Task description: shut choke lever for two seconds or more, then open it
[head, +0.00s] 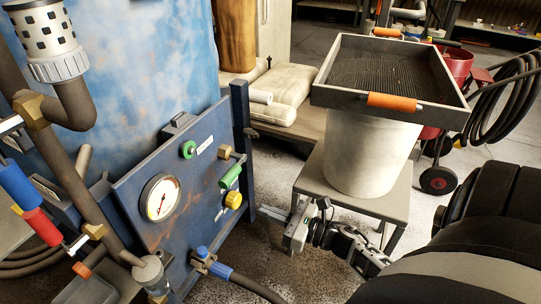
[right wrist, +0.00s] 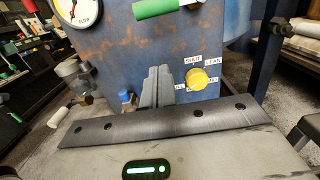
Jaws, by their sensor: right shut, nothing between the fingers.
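A dark blue panel (head: 150,205) carries a green-handled lever (head: 230,177), tilted up to the right, and a yellow knob (head: 233,200) below it. I cannot read which control is marked choke. In the right wrist view the green handle (right wrist: 155,8) lies nearly level at the top edge, and the yellow knob (right wrist: 197,78) has labels around it, one reading SHUT and one LEAN. My right gripper (head: 264,212) is shut and empty, just right of the panel in the head view. Its fingers (right wrist: 160,70) point at the panel below the green handle, left of the yellow knob. My left gripper is out of view.
The panel also has a gauge (head: 160,198) and a round green knob (head: 188,149). A blue-handled hose fitting (head: 203,253) is at its lower edge. Pipes with blue and red handles (head: 38,228) stand at left. A stool holds a bucket (head: 365,150) under a sieve tray (head: 335,75).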

